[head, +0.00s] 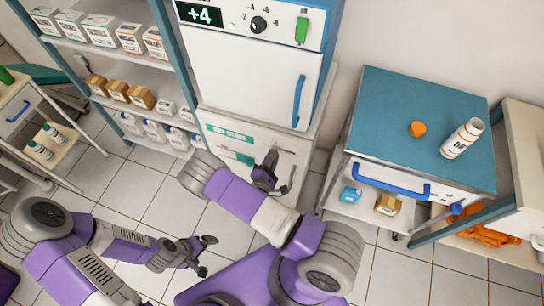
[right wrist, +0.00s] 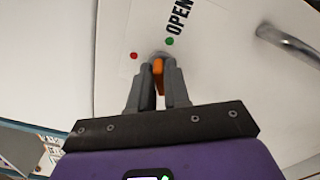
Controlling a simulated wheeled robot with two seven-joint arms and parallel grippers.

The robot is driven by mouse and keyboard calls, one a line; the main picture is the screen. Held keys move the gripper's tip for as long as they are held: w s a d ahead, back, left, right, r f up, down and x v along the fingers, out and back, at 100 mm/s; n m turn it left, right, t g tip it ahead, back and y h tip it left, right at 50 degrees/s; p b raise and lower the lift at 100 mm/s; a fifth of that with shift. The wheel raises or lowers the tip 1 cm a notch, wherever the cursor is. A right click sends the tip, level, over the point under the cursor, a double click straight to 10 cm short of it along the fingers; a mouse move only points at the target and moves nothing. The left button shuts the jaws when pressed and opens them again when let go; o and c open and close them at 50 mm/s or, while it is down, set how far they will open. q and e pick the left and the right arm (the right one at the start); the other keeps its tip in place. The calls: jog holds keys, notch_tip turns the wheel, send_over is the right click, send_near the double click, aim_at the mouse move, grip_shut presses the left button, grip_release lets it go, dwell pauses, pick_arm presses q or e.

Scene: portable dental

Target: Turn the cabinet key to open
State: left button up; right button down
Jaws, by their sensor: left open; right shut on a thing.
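The white cabinet (head: 222,150) with a green-lettered sign stands below the fridge. In the right wrist view, its door (right wrist: 215,80) shows an orange key (right wrist: 158,72) at a round lock. A red dot (right wrist: 134,56) is left of the lock and a green dot (right wrist: 169,42) above right, beside the word "OPEN" (right wrist: 180,16). My right gripper (right wrist: 157,77), also in the head view (head: 273,174), is shut on the key. The fingers hide part of the key and lock. My left gripper (head: 194,254) is open and empty above the floor.
A metal door handle (right wrist: 290,48) is right of the lock. The white fridge (head: 245,85) with a blue handle stands above. A blue-topped cart (head: 400,110) with an orange cap (head: 417,129) and a white bottle (head: 462,138) stands right. Shelves (head: 120,62) with boxes stand left.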

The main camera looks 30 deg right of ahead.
jog(key=m, duration=0.5)
jog(key=shift+f+m+p, duration=0.1)
jog(key=shift+m+p, duration=0.25)
jog(key=shift+m, duration=0.05)
dwell(0.4)
jog(key=c, duration=1.2)
grip_release()
jog(key=p+v, duration=0.1)
jog(key=v, duration=0.6)
jog(key=shift+s+a, duration=0.2)
